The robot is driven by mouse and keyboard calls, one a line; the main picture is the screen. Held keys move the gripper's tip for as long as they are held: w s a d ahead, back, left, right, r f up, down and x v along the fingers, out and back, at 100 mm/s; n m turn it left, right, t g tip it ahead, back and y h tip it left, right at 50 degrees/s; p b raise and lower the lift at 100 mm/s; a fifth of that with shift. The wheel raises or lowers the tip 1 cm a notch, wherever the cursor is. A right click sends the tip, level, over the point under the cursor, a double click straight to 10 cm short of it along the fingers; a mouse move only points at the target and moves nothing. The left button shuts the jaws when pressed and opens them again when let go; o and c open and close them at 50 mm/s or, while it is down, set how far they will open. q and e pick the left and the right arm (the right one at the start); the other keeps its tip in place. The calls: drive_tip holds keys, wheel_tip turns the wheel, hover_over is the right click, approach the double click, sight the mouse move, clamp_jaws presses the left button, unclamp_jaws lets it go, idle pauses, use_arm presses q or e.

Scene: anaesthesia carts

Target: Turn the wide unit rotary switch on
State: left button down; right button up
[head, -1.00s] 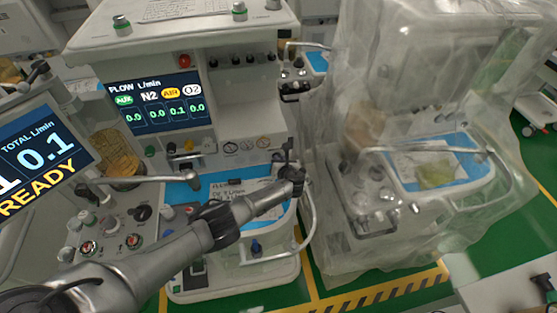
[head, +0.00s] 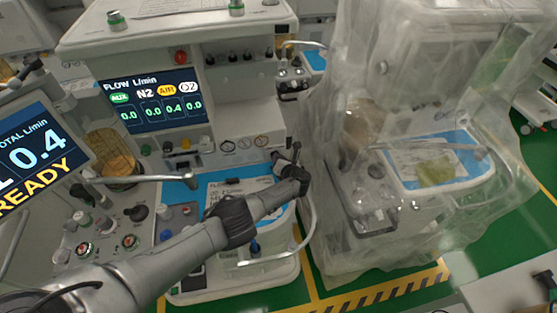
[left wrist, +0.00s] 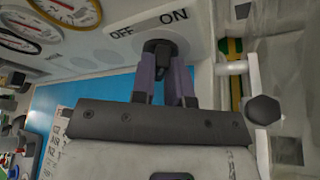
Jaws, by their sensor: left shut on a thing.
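The rotary switch (left wrist: 162,48) is a black knob on a pale panel of the wide unit (head: 232,120), with an OFF label (left wrist: 122,34) to its left and an ON label (left wrist: 174,16) above right. My left gripper (left wrist: 165,68) is shut on the knob, one purple-grey finger on each side. In the head view my left gripper (head: 285,160) is at the right end of the unit's front panel, and it hides the switch there. The knob's exact pointing direction is hard to tell. My right gripper is not in view.
A flow screen (head: 155,102) is lit on the unit, and a READY display (head: 40,155) stands at left. A blue work surface (head: 180,192) lies below the panel. A cart under clear plastic (head: 340,225) stands close on the right. A curved rail (head: 310,225) edges the unit.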

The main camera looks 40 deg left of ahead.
use_arm(q)
drive_tip(key=c, duration=1.1)
unclamp_jaws()
drive_tip(key=shift+s, duration=0.1)
drive_tip(key=shift+s+d+r+p, duration=0.1)
drive_tip(key=shift+d+r+p, duration=0.15)
drive_tip(key=shift+p, duration=0.15)
drive_tip(key=p+v, duration=0.4)
drive_tip(key=v, duration=0.1)
drive_tip(key=shift+d+r, duration=0.2)
drive_tip(key=shift+r, duration=0.05)
drive_tip(key=p+v, duration=0.1)
drive_tip(key=v, duration=0.2)
drive_tip(key=p+v, duration=0.2)
drive_tip(key=v, duration=0.1)
drive_tip(key=shift+s+d+f, duration=0.15)
drive_tip(key=shift+d, duration=0.1)
drive_tip(key=shift+s+d, duration=0.25)
drive_tip(key=shift+d, duration=0.25)
